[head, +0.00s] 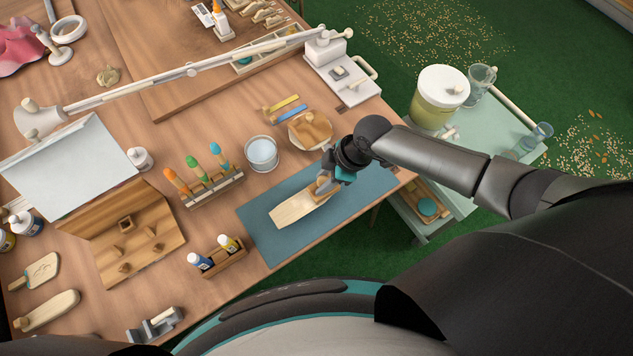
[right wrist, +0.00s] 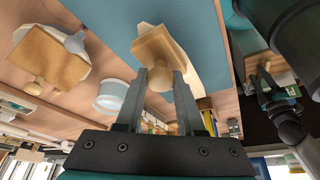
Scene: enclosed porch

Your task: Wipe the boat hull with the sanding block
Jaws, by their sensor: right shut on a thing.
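The boat hull (head: 292,210) is a pale wooden piece with a pointed end, lying on the blue mat (head: 262,232) near the table's front edge. My right gripper (head: 325,183) is over the hull's right end. In the right wrist view its two fingers (right wrist: 159,82) are shut on the round knob of the tan sanding block (right wrist: 158,43). The block lies over the pale hull (right wrist: 186,64), which shows past its edges. In the head view the block (head: 318,190) is partly hidden by the gripper. Whether it touches the hull is hard to tell.
A wooden piece with a knob (head: 311,131) lies just behind the mat. A cup (head: 261,154) and a rack of colored tools (head: 211,190) stand left of it. A small bottle holder (head: 222,266) is near the front left. A cart with a jar (head: 440,97) stands right.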

